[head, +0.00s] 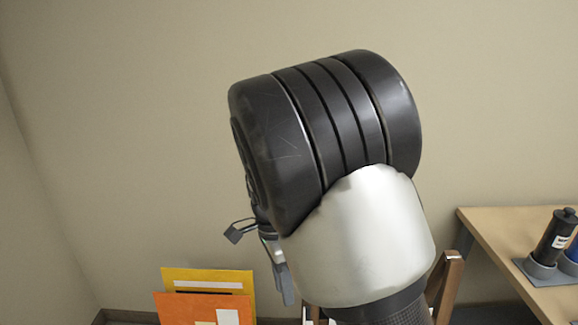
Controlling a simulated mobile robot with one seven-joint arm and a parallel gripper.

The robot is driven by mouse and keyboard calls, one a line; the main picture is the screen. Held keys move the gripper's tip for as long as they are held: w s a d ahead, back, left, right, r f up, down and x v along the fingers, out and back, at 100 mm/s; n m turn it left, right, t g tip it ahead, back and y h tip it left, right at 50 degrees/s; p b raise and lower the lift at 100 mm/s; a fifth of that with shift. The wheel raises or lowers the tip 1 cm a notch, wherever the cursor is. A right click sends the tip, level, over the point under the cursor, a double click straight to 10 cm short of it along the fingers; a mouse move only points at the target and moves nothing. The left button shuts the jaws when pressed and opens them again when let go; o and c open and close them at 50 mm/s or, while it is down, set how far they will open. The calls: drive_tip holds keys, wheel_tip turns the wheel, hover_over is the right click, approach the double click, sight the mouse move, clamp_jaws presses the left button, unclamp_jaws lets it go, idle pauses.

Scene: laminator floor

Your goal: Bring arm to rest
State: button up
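My arm (345,170) fills the middle of the head view, with a thick black ribbed joint above a silver-white section. Small grey and dark parts, which look like parts of my gripper (258,258), stick out past the arm's lower left side. The rest of the gripper is hidden behind the arm. I cannot tell its opening or whether anything is between its fingers.
A yellow folder (210,275) and an orange folder (180,305) stand at the lower left. A wooden table (490,225) at the right carries a black bottle (553,240) in a grey holder (545,275). A brown wooden piece (447,285) shows beside my arm. Bare wall fills the background.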

drive_tip(key=s+d+r+n+t+p, duration=0.1)
drive_tip(key=s+d+r+n+t, duration=0.1)
drive_tip(key=s+d+r+n, duration=0.2)
drive_tip(key=s+d+r+n+t+y+p, duration=0.1)
drive_tip(key=s+d+r+n, duration=0.4)
drive_tip(key=r, duration=0.6)
drive_tip(key=s+d+r+n+t+p, duration=0.2)
drive_tip(key=s+d+r+n+t, duration=0.1)
drive_tip(key=s+d+r, duration=0.3)
wheel_tip(320, 180, up, 2)
drive_tip(key=shift+s+d+r+n+t+p, duration=0.1)
drive_tip(key=shift+s+d+n+t+p, duration=0.3)
drive_tip(key=shift+n, duration=0.4)
drive_tip(key=shift+a, duration=0.15)
